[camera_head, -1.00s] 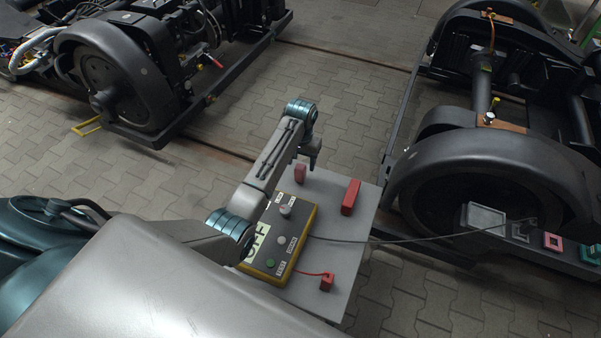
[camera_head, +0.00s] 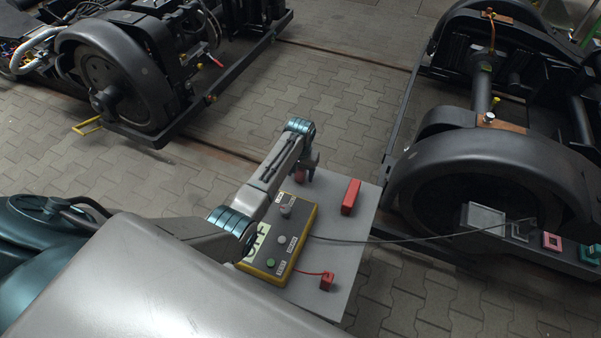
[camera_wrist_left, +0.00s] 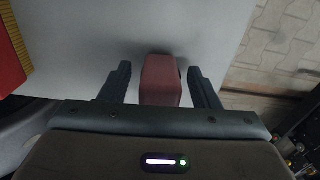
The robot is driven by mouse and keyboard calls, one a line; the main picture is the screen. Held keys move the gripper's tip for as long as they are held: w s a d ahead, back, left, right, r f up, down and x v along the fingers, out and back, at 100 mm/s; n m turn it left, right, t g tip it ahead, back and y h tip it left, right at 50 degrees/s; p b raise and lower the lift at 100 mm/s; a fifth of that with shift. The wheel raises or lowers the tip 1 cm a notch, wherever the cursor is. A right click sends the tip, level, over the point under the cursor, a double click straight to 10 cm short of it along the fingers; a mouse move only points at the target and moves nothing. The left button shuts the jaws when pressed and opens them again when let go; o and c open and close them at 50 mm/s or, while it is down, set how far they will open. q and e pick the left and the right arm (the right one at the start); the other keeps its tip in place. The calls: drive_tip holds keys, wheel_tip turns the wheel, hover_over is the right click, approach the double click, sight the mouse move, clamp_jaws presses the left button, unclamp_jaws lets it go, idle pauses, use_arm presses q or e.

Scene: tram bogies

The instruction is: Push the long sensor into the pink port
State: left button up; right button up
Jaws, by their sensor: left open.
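My left gripper (camera_head: 305,172) is open and low over the left part of the grey table. In the left wrist view its two fingers (camera_wrist_left: 160,84) stand on either side of a dull red block (camera_wrist_left: 160,78), with a gap on each side. This block (camera_head: 299,176) is partly hidden by the gripper in the head view. A longer bright red block (camera_head: 350,197) lies to its right on the table. I cannot tell for sure which block is the long sensor. The pink port (camera_head: 552,242) is on the dark beam of the right bogie. My right gripper is not in view.
The grey table (camera_head: 345,240) carries a yellow-edged control box (camera_head: 279,238) with buttons and a small red cube (camera_head: 327,281) on a red cable. A dark cable runs from the box towards the bogie. A green port (camera_head: 590,253) is beside the pink one. A bogie wheel (camera_head: 470,185) rises nearby.

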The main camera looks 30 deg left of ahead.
use_arm(q)
drive_tip(key=c, duration=1)
drive_tip(key=shift+r, duration=0.1)
drive_tip(key=shift+r, duration=4.95)
